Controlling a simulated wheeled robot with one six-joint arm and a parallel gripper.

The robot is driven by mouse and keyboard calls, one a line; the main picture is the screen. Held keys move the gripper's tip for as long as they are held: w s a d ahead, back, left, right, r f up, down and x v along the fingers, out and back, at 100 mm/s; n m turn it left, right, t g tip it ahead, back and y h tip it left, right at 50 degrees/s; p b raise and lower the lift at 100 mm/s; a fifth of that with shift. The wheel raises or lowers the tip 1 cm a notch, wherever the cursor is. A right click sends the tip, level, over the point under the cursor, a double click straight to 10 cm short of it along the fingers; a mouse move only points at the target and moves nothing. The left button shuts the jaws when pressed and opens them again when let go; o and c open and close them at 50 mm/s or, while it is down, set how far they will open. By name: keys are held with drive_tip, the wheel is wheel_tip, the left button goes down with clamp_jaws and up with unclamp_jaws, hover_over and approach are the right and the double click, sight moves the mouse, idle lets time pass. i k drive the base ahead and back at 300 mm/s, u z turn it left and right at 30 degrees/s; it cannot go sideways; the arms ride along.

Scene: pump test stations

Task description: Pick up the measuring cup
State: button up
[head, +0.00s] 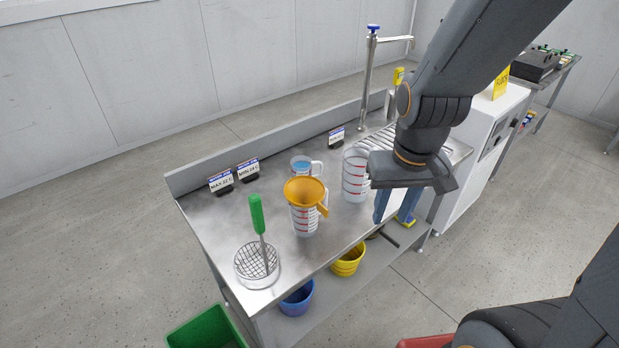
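Three clear measuring cups with red markings stand on the steel bench. One holds an orange funnel (303,190) in its mouth; this front cup (305,221) is the nearest of the three. A taller clear cup (354,182) stands to its right, close to my gripper. A smaller cup (301,168) with blue in it and a handle stands behind the funnel. My gripper (396,214) points down with its blue fingers apart. It appears empty, to the right of the tall cup and near the bench's front edge. My gripper body overlaps the tall cup's right side in the picture.
The steel bench (210,222) carries a wire strainer (256,262) with a green handle, several label signs (248,170) and a tall tap (368,80). A blue bucket (297,299) and yellow bucket (347,262) sit on the lower shelf. A green bin (206,330) stands on the floor.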

sight(300, 165)
drive_tip(key=u, duration=0.05)
drive_tip(key=k, duration=1.2)
drive_tip(key=z, duration=0.85)
drive_tip(key=i, duration=1.85)
drive_tip(key=u, duration=1)
drive_tip(key=i, duration=0.55)
drive_tip(key=z, duration=0.05)
